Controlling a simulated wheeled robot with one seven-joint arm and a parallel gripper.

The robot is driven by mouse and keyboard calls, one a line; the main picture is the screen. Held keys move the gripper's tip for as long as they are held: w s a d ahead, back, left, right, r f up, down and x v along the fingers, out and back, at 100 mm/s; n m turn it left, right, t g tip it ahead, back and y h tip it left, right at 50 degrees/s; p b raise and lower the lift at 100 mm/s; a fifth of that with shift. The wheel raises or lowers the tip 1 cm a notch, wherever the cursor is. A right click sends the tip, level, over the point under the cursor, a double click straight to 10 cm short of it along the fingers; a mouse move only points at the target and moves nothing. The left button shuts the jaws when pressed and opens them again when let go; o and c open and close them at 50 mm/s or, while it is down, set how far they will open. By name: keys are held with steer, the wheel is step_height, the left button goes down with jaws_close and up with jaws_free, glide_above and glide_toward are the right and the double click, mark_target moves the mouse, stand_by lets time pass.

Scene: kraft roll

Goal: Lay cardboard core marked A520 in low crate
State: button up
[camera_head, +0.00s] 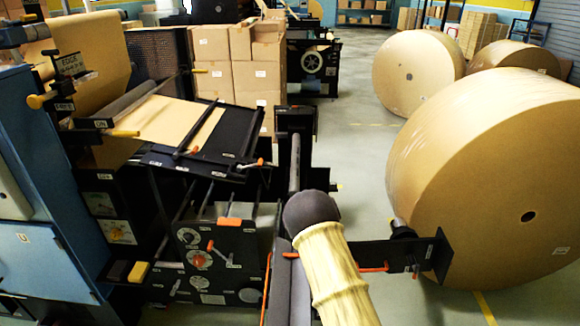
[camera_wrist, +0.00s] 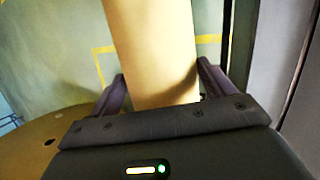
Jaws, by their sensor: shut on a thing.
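A plain tan cardboard core (camera_wrist: 150,40) fills the middle of the wrist view and runs up out of the top edge. My gripper (camera_wrist: 161,78) is shut on it, with one dark purple finger on each side. No marking such as A520 shows on the visible side of the core. The core's far end is out of the picture. In the head view my arm with its cream sleeve fills the bottom centre, and I cannot make out my gripper or the core there. I cannot pick out the low crate in either view.
A large kraft roll (camera_head: 480,190) stands at the right in the head view, with more rolls (camera_head: 418,70) behind. A black machine (camera_head: 215,250) with levers stands at the left. Stacked cartons (camera_head: 235,60) are at the back. Open floor (camera_head: 350,120) lies between machine and rolls.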

steer(key=shift+r, duration=0.2)
step_height(320, 180, up, 17)
steer(key=p, duration=1.7)
steer(key=shift+f, duration=0.15)
steer(key=shift+w+a, duration=0.15)
